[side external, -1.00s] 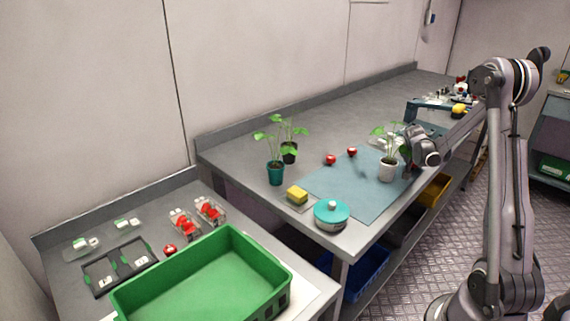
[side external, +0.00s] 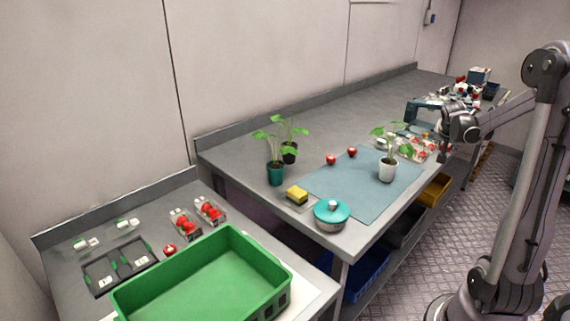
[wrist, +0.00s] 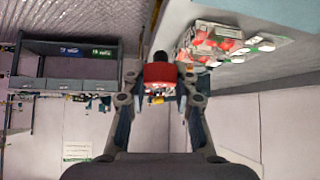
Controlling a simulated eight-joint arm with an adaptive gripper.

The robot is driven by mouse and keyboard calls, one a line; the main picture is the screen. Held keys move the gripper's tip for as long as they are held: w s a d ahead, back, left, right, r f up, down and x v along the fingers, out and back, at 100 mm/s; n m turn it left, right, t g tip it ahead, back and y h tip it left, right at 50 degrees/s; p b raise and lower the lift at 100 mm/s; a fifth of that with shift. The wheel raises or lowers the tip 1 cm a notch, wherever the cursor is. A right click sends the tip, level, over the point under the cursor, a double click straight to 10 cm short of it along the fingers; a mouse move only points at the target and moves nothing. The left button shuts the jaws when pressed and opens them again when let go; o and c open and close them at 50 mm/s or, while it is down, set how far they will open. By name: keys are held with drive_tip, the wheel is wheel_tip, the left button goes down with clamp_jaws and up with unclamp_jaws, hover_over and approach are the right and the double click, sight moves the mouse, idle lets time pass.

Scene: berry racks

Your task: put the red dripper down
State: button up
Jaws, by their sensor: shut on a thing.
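The red dripper (wrist: 159,73) shows in the wrist view as a red block between my fingertips, with a dark round part above it in the picture. My gripper (wrist: 159,84) is shut on it. In the side view my gripper (side external: 446,152) hangs at the right front edge of the long grey table (side external: 250,160), beside clear packs of red berries (side external: 418,150). The dripper cannot be made out in the side view. The wrist view shows the packs (wrist: 212,42) to the right of the dripper, apart from it.
A blue mat (side external: 345,195) holds a white-potted plant (side external: 387,170). A green crate (side external: 200,275) is front left. The table's back middle is bare.

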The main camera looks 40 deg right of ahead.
drive_tip(key=s+r, duration=0.4)
drive_tip(key=r, duration=0.3)
drive_tip(key=w+a+n+t+y, duration=0.1)
drive_tip(key=w+a+n+t, duration=0.1)
drive_tip(key=w+a, duration=0.45)
drive_tip(key=w+a+n+t, duration=0.1)
drive_tip(key=w+a+n, duration=0.25)
drive_tip(key=w, duration=0.65)
drive_tip(key=n+t+y, duration=0.4)
drive_tip(key=n+y, duration=0.4)
drive_tip(key=n, duration=0.2)
hover_over(255, 228)
drive_tip(key=s, duration=0.3)
wheel_tip(255, 228, down, 13)
drive_tip(key=shift+s+f, duration=0.2)
drive_tip(key=shift+f, duration=5.3)
drive_tip(key=o, duration=0.7)
drive_tip(key=shift+o, duration=0.2)
